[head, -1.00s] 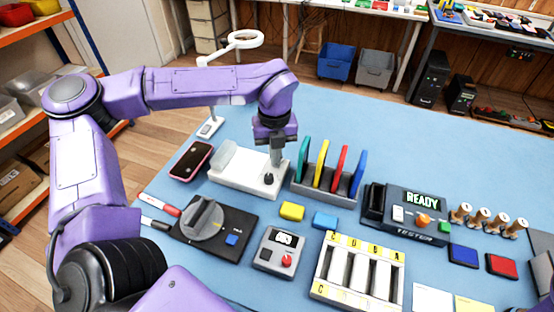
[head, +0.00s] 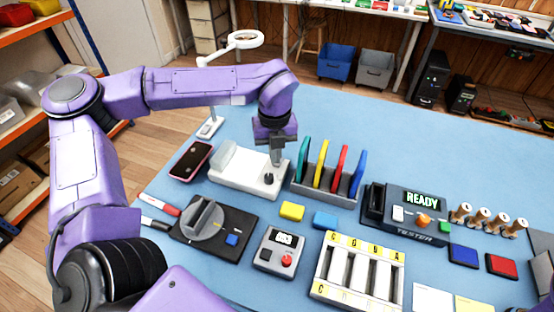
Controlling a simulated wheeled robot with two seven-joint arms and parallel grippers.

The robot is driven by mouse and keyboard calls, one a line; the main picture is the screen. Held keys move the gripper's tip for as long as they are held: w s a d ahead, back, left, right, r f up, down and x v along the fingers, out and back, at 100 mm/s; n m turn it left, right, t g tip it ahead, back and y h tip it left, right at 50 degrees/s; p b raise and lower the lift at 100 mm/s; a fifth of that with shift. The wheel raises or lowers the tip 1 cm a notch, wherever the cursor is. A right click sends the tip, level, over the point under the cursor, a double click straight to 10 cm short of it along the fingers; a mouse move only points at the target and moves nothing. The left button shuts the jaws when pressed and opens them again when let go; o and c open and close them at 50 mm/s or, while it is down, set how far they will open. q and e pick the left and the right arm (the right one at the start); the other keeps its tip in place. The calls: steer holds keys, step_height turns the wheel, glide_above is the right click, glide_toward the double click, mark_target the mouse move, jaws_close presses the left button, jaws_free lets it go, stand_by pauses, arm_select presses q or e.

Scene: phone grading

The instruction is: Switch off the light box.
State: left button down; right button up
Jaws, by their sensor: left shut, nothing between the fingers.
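The light box appears to be the low white unit (head: 228,178) left of the middle of the table. It has a pale raised block at its left end and a small black switch (head: 268,179) near its right end. My left gripper (head: 276,163) points down over the right end of the white unit, just behind the switch. Its fingers are closed with nothing between them. I cannot tell whether the fingertips touch the unit or which way the switch is set. My right gripper is out of view.
A rack of coloured upright panels (head: 325,190) stands close to the right of the gripper. A black dial unit (head: 213,224) and a grey meter box (head: 278,252) are in front.

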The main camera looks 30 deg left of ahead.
arm_select(q)
steer(key=shift+f+b, duration=0.7)
steer(key=shift+f, duration=0.35)
stand_by(0.6)
steer(key=shift+r, duration=0.15)
step_height(320, 180, up, 7)
steer(key=p, duration=0.6)
stand_by(0.4)
